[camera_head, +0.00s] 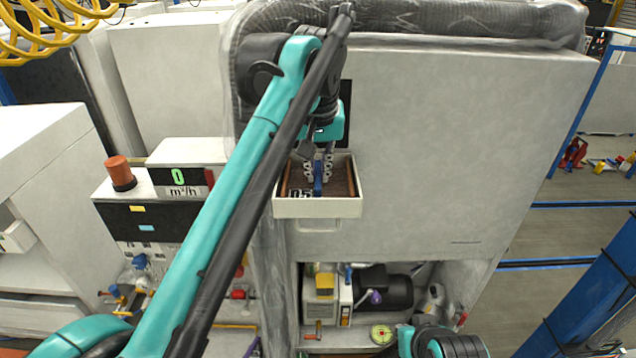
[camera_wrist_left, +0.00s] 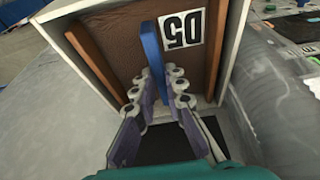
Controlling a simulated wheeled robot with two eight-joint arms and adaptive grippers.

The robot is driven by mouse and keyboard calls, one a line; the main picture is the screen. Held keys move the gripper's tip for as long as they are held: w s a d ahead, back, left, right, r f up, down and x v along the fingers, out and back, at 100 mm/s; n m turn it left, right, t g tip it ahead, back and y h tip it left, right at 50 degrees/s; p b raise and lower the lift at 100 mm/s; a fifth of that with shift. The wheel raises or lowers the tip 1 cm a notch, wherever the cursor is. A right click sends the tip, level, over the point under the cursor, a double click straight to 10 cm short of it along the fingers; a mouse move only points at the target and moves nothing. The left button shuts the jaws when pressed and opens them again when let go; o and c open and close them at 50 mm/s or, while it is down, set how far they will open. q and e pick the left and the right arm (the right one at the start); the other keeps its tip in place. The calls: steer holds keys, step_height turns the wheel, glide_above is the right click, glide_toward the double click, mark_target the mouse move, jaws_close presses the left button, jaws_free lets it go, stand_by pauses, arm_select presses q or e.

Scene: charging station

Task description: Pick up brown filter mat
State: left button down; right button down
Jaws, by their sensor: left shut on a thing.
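The brown filter mat (camera_head: 343,178) lies in a pale, box-like tray (camera_head: 318,208) on the front of the large grey cabinet. In the left wrist view the brown mat (camera_wrist_left: 115,60) has a wooden strip along each side, a "D5" label and an upright blue bar (camera_wrist_left: 150,45) at its middle. My left gripper (camera_wrist_left: 157,80) is shut on the blue bar, a finger on each side of it. In the head view my left gripper (camera_head: 319,172) reaches down into the tray. My right gripper is not in view.
The large grey cabinet (camera_head: 450,150) stands behind the tray. Below is an open bay with a black cylinder (camera_head: 385,292) and small fittings. Yellow coiled hoses (camera_head: 45,30) hang at upper left.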

mark_target(320, 176)
arm_select(q)
steer(key=shift+r, duration=0.1)
steer(key=shift+w+r, duration=0.1)
steer(key=shift+r, duration=0.45)
steer(key=v, duration=0.3)
steer(key=shift+w+d+r, duration=0.2)
steer(key=shift+d, duration=0.05)
steer(key=s+d+r+p, duration=0.1)
steer(key=s+d+r, duration=0.5)
steer(key=s+d, duration=0.1)
steer(key=shift+s+d+r+p, duration=0.25)
steer(key=shift+s+d+p, duration=0.1)
steer(key=shift+s, duration=0.1)
